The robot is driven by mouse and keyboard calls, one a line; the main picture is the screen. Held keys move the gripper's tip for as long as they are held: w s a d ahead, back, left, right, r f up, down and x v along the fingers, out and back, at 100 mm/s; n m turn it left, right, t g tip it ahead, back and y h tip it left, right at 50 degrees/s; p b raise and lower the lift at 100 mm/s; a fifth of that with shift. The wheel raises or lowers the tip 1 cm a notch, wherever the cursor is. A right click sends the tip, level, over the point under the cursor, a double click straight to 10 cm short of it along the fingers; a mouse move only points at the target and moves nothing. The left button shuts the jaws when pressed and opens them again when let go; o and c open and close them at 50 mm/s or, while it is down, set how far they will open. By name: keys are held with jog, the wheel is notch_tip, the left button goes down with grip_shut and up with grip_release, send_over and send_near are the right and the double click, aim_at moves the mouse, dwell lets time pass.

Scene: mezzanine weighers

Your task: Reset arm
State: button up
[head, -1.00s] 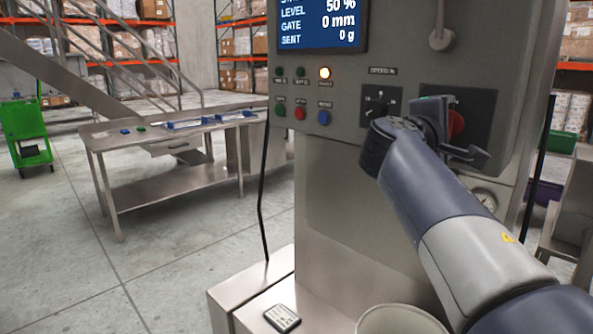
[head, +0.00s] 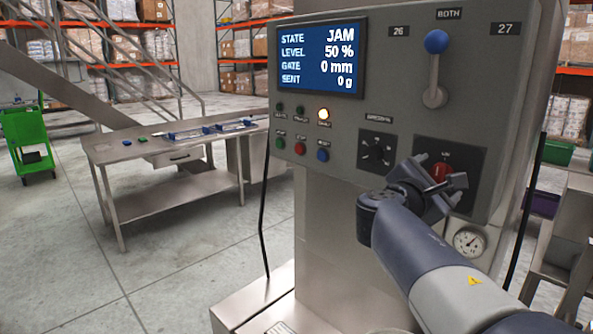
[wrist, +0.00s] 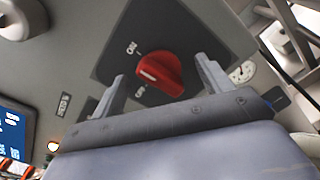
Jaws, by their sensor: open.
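The grey control cabinet (head: 400,98) fills the middle of the head view. Its red rotary switch (head: 440,172) sits on a dark plate at the lower right of the panel. My gripper (head: 436,180) is in front of and just below this switch, partly covering its plate. In the wrist view my gripper (wrist: 160,68) is open and empty, with one finger on each side of the red switch (wrist: 160,73) in the picture. The fingers look clear of it, but the depth gap is hard to tell. The switch's pointer lies between the ON and lower marks.
The screen (head: 318,57) reads JAM, level 50 %, gate 0 mm, sent 0 g. An amber lamp (head: 324,114) is lit below it. A blue-knobbed lever (head: 436,70) points up at BOTH. A steel table (head: 165,148) and a green cart (head: 28,140) stand left over open floor.

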jog(key=n+p, duration=0.1)
jog(key=p, duration=0.1)
jog(key=n+p, duration=0.4)
jog(key=shift+w+a+r+p, duration=0.1)
jog(key=shift+r+p, duration=0.2)
jog(key=shift+p, duration=0.05)
jog(key=shift+f+n+p, duration=0.15)
jog(key=shift+n+p, duration=0.75)
jog(key=shift+f, duration=0.1)
